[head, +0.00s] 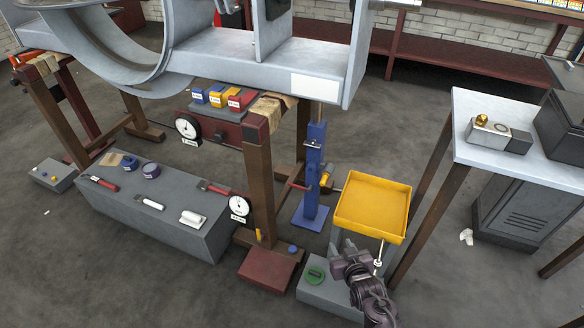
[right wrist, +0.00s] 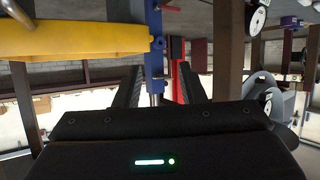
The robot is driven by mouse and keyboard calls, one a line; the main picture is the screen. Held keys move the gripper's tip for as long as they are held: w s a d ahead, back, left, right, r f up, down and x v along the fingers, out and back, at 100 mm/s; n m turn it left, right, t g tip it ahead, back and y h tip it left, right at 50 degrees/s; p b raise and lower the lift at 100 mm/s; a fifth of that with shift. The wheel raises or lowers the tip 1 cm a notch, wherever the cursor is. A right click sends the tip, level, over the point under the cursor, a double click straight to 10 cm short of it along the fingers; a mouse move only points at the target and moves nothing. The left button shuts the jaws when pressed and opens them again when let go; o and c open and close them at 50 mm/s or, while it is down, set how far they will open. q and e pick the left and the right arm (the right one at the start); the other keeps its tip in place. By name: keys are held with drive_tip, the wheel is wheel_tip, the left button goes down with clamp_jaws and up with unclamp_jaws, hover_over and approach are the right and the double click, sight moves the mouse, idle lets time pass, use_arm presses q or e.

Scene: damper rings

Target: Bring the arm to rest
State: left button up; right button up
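My right gripper (head: 344,246) is low in the head view, left of the yellow tray's front corner and above a low grey block. In the right wrist view its two dark fingers (right wrist: 160,80) stand apart with nothing held between them. A blue post with a bright metal rod shows beyond the gap. My right arm comes in from the bottom edge of the head view. My left arm and gripper are in neither view.
The yellow tray (head: 372,206) is close to the right gripper; the blue jack stand (head: 314,180) is behind. A grey bench (head: 150,210) with tools is left, a white table (head: 520,150) right. A green ring (head: 315,274) lies on the low block (head: 325,294).

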drive_tip(key=s+d+f+g+h+p, duration=0.1)
drive_tip(key=s+d+f+g+p, duration=0.15)
drive_tip(key=s+f, duration=0.45)
drive_tip(key=s+d+f+g+p, duration=0.2)
drive_tip(key=s+f+g+p, duration=0.15)
drive_tip(key=s, duration=0.65)
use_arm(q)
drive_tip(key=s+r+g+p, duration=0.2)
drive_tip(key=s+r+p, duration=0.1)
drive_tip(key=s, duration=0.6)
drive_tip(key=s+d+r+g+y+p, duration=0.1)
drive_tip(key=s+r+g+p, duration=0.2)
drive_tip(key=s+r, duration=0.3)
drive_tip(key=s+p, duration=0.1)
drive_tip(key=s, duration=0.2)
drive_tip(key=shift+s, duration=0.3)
use_arm(e)
drive_tip(key=s+d+f+g+h, duration=0.1)
drive_tip(key=s+d+g, duration=0.2)
drive_tip(key=s, duration=1.1)
drive_tip(key=s+d+f+g, duration=0.2)
drive_tip(key=s+d, duration=0.1)
drive_tip(key=s, duration=1.1)
drive_tip(key=shift+s+f+m+g+h, duration=0.25)
drive_tip(key=shift+s+m+g+h, duration=0.05)
drive_tip(key=shift+s+g+h, duration=0.1)
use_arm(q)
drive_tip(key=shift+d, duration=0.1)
use_arm(e)
drive_tip(key=shift+w+a, duration=0.1)
